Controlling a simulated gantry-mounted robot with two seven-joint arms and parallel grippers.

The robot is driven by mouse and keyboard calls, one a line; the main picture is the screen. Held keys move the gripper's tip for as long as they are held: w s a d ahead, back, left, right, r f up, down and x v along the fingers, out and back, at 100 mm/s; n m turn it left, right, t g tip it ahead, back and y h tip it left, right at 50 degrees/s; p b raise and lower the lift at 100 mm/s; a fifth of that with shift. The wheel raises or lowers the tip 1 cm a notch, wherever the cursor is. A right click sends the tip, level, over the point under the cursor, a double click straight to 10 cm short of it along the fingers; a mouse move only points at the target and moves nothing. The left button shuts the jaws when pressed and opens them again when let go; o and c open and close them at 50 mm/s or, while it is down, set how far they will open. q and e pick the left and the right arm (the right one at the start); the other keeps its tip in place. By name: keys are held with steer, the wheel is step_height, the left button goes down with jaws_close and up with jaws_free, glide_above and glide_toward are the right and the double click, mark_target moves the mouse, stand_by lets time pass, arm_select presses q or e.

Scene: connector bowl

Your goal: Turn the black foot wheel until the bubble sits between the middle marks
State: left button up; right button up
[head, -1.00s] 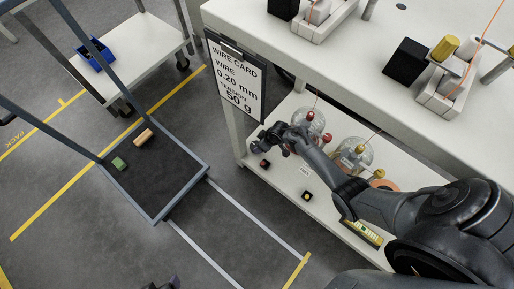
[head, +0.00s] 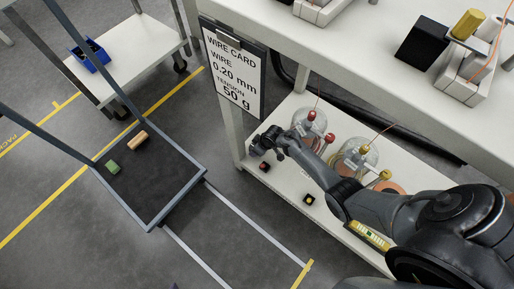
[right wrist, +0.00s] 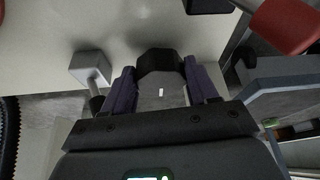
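In the head view my right arm reaches in from the right over the lower shelf, and its gripper (head: 262,146) is near the shelf's left end. In the right wrist view my right gripper (right wrist: 160,84) has two purple fingers standing apart. A black rounded thing (right wrist: 160,62), perhaps the foot wheel, fills the gap near the fingertips. Contact with the fingers is not clear. A small white mark shows below it on a grey surface. A yellow-green level vial (head: 370,236) lies near the shelf's front edge, partly beside my arm. Its bubble is too small to make out. My left gripper is out of view.
The shelf also bears two clear round domes (head: 308,122) with red and yellow knobs, a small red-topped block (head: 264,166) and a yellow-topped block (head: 309,199). A wire card (head: 233,68) hangs at the bench's left end.

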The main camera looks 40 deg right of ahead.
steer(key=c, duration=0.4)
steer(key=m+p, duration=0.1)
steer(key=m+h+p, duration=0.1)
steer(key=p, duration=0.1)
steer(key=shift+s+a+r+m, duration=0.1)
steer(key=shift+a+r+m, duration=0.1)
steer(key=shift+r+m, duration=0.1)
steer(key=shift+c, duration=0.2)
steer(key=shift+a+f+m+h+p, duration=0.1)
steer(key=shift+f+m+h+p, duration=0.1)
steer(key=shift+m+h+p, duration=0.45)
steer(key=shift+f+m+y, duration=0.1)
steer(key=shift+m+y, duration=0.15)
steer(key=shift+m, duration=0.1)
steer(key=o, duration=0.8)
steer(key=shift+c, duration=0.2)
